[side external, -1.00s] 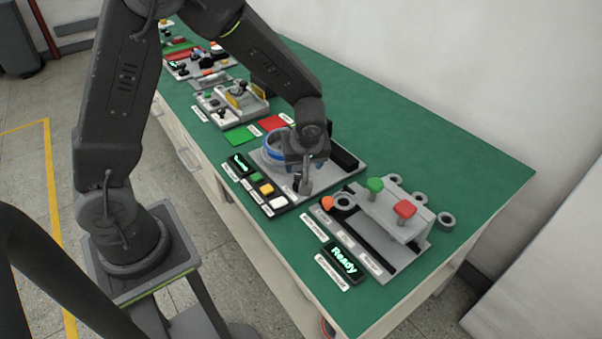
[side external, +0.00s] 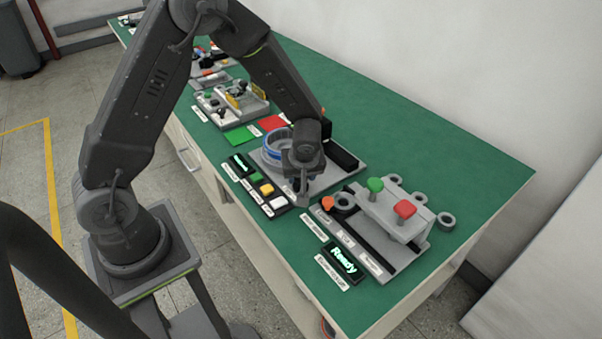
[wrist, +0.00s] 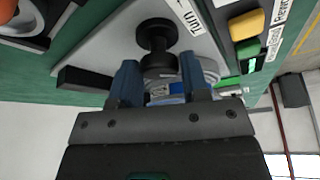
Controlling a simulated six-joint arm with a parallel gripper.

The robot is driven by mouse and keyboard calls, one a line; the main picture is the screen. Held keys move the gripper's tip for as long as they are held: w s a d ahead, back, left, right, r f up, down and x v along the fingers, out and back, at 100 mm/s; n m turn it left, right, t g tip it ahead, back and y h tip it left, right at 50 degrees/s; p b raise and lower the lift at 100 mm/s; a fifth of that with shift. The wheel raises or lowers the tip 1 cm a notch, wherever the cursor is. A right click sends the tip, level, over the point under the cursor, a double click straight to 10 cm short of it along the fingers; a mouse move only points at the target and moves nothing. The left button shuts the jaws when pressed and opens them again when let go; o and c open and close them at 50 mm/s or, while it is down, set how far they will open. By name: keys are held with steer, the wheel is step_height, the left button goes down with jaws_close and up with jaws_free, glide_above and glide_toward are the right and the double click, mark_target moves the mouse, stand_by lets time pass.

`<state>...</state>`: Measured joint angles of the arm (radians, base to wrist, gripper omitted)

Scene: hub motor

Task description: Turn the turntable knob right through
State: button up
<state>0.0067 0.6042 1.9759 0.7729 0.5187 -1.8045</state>
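The turntable knob (wrist: 156,34) is a black round knob in the wrist view, beside a white "Turn" label (wrist: 188,16) on a grey base plate (wrist: 100,52). A second black round part shows just below it, between my fingertips. My gripper (wrist: 160,68) has two blue fingers spread apart, with a gap between them. Whether they touch the black part is unclear. The side view shows my gripper (side external: 303,190) low over the front of the turntable station, hiding the knob. The blue-and-white turntable ring (side external: 272,149) stands behind it, partly covered by my wrist.
Green, yellow and white buttons (side external: 267,189) sit left of my gripper. At right is another station with a green knob (side external: 375,185), a red knob (side external: 404,209) and a "Ready" display (side external: 343,260). The green bench top (side external: 430,140) is bare toward the back right.

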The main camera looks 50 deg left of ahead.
steer(key=c, duration=0.5)
steer(key=shift+m, duration=0.3)
steer(key=m+t, duration=0.1)
steer(key=m, duration=0.1)
steer(key=m+h, duration=0.1)
steer(key=m, duration=0.1)
steer(key=shift+s+t, duration=0.1)
steer(key=shift+t, duration=0.3)
steer(key=m+h, duration=0.1)
steer(key=m, duration=0.3)
steer(key=shift+a+t, duration=0.1)
steer(key=shift+t, duration=0.3)
steer(key=shift+m+h, duration=0.4)
steer(key=shift+m, duration=0.1)
steer(key=o, duration=0.9)
